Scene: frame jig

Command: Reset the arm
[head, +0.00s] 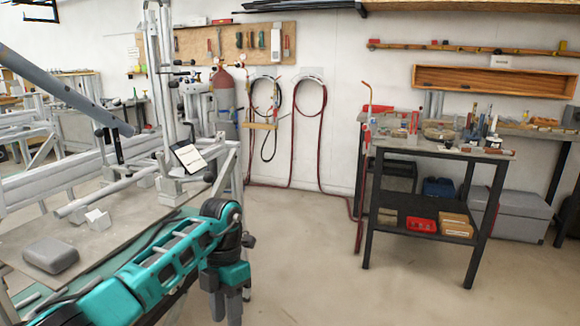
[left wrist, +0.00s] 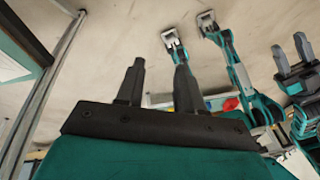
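My left arm, teal and black, comes in from the lower left of the head view. Its gripper (head: 227,306) points down beside the frame table, above the floor. In the left wrist view the two dark fingers of my left gripper (left wrist: 160,67) stand apart with nothing between them. My right gripper (left wrist: 290,50) shows at the right edge of the left wrist view, its two dark fingers apart and empty. The right arm is not in the head view.
The frame table (head: 60,215) with metal tubes and a grey rounded block (head: 50,256) is close on the left. A black workbench (head: 440,153) with tools and a red bin (head: 422,225) stands at the right. The floor (head: 310,265) between them is clear.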

